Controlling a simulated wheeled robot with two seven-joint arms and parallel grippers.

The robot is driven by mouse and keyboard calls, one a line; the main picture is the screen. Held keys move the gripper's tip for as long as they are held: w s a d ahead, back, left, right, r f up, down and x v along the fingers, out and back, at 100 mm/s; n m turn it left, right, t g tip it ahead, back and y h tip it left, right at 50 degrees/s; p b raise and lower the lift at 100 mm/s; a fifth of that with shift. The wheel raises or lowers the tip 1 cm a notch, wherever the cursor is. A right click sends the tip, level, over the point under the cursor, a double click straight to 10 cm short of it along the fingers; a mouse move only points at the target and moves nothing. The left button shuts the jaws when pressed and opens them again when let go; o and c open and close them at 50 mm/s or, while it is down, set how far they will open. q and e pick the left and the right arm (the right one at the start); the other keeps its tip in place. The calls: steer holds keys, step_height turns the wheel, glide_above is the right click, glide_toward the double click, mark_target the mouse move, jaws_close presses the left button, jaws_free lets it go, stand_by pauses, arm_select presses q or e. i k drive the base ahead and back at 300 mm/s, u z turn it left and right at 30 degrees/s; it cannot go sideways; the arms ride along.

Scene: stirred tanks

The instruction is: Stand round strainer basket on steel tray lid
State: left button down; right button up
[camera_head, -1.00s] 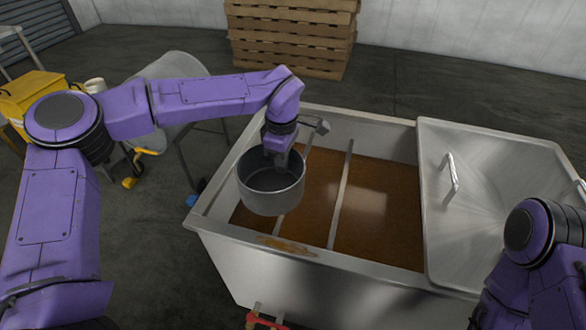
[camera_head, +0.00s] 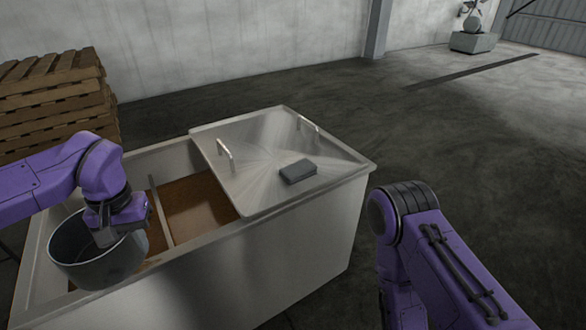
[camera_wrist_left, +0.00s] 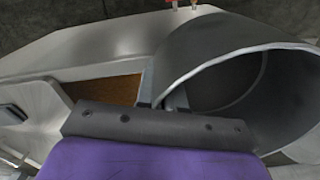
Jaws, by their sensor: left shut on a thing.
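The round strainer basket (camera_head: 98,276) is a grey metal pot shape at the left of the head view, its open mouth up and slightly tilted. My left gripper (camera_head: 108,232) is shut on its rim and holds it over the near-left part of the tank. The basket fills the upper right of the left wrist view (camera_wrist_left: 195,48), where my gripper's tips (camera_wrist_left: 165,98) meet its wall. The steel tray lid (camera_head: 255,178) covers the right part of the tank, to the right of the basket and apart from it. My right gripper is out of view; only its arm shows.
A dark flat block (camera_head: 298,171) lies on the lid's right side. Two raised handles, one at left (camera_head: 224,157) and one at the back (camera_head: 308,124), stand up from the lid. Brown liquid (camera_head: 195,205) shows in the open tank (camera_head: 285,255). Wooden pallets (camera_head: 52,100) are stacked behind.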

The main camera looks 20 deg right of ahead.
mark_target(266, 145)
steer(key=u, duration=0.2)
steer(key=k, duration=0.35)
steer(key=z, duration=1.45)
steer(key=i, duration=1.65)
steer(key=u, duration=1)
steer(key=i, duration=0.35)
steer(key=u, duration=0.3)
